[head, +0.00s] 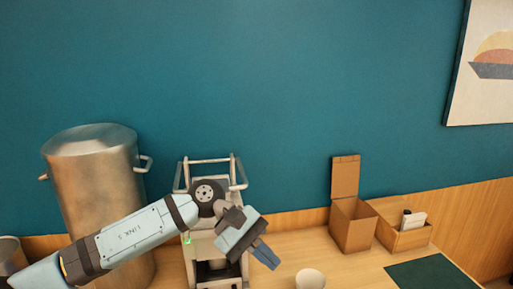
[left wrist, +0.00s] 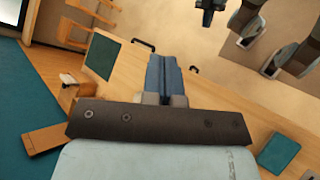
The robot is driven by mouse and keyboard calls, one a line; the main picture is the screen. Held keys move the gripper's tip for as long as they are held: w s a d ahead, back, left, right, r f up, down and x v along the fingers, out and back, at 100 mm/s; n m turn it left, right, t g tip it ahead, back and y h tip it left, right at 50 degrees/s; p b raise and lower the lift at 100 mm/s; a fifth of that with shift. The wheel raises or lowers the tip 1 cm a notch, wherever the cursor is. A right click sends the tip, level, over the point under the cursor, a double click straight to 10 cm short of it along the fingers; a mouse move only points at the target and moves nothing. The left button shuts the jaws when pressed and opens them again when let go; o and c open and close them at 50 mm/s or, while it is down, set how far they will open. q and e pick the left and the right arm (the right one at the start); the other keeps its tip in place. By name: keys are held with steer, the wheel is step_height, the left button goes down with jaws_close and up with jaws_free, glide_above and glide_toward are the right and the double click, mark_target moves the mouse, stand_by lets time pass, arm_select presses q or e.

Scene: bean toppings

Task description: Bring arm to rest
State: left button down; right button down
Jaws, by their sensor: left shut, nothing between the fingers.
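My left arm comes in from the lower left in the head view, and its gripper (head: 266,256) is shut and empty above the counter, pointing down to the right. In the left wrist view the blue fingers (left wrist: 165,75) are pressed together over the wooden counter (left wrist: 208,98), with nothing between them. The arm and gripper pass in front of a silver coffee machine (head: 238,178) and hide part of it. My right gripper cannot be made out in the head view.
A large steel pot (head: 95,170) stands on the left, behind my arm. A white cup (head: 310,279) is right of the gripper. An open wooden box (head: 352,225), a low tray (head: 405,238) and a dark green mat (head: 432,273) are farther right. The air above is clear.

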arm_select(q)
steer(key=s+a+f+m+t+h+p, duration=0.1)
steer(key=a+f+m+t, duration=0.4)
steer(key=f+m+t, duration=0.5)
steer(key=s+a+f+m+t+p, duration=0.1)
steer(key=a+f+m+t, duration=0.45)
steer(key=m+t, duration=0.7)
steer(key=s+a+f+n+g+y, duration=0.2)
steer(key=s+a+f+n+y, duration=0.2)
steer(key=s+f+n, duration=0.4)
steer(key=s+a+f+n+g+y+p, duration=0.1)
steer(key=s+a+f+n+g+y, duration=0.2)
steer(key=s+a+f+n, duration=0.4)
step_height(320, 180, down, 5)
steer(key=shift+s+a+f+n+g+y, duration=0.15)
steer(key=shift+s+n+g+y, duration=0.2)
steer(key=shift+s+n+y, duration=0.4)
steer(key=shift+s+h, duration=0.1)
steer(key=shift+h, duration=0.15)
